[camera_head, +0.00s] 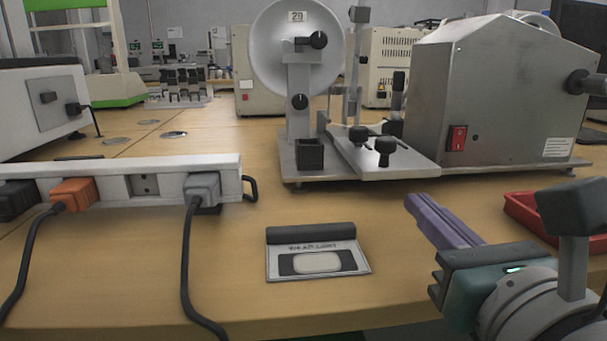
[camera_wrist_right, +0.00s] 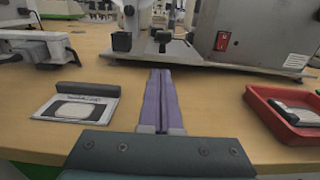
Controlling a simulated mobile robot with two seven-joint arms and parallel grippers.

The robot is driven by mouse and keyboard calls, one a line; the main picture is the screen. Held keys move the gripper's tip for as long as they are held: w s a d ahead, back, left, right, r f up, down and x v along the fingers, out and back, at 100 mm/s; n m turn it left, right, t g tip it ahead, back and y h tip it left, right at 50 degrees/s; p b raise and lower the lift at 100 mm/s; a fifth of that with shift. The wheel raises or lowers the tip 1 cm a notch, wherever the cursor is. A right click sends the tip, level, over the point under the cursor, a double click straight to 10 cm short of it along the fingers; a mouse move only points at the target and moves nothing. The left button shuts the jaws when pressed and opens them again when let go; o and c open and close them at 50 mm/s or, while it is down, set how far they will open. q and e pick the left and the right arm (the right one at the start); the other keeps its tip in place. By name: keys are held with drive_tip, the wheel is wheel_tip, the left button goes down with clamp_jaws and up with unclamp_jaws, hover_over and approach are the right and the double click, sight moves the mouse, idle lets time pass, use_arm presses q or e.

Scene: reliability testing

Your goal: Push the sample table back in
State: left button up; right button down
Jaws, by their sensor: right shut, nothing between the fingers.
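The sample table (camera_head: 400,166) is a flat grey metal plate with black knobs, at the front of the abrasion machine beside its big white disc. It sticks out toward me over the machine's base. It also shows in the right wrist view (camera_wrist_right: 186,53), just beyond the fingertips. My right gripper (camera_head: 412,202) has long purple fingers that are shut together and empty. They point forward at the machine, in front of and a little right of the sample table, seemingly apart from it. In the right wrist view, the fingers (camera_wrist_right: 160,76) reach up toward the plate. My left gripper is out of view.
The machine's metal housing (camera_head: 485,90) with a red switch (camera_head: 457,138) stands at the right. A red tray (camera_head: 522,214) lies right of my right gripper. A label card (camera_head: 317,252) lies in front. A power strip (camera_head: 145,182) with cables occupies the left.

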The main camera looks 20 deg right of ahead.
sight(382, 168)
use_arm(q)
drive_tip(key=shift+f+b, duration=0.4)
use_arm(e)
drive_tip(key=x, duration=0.8)
drive_tip(key=shift+w, duration=0.1)
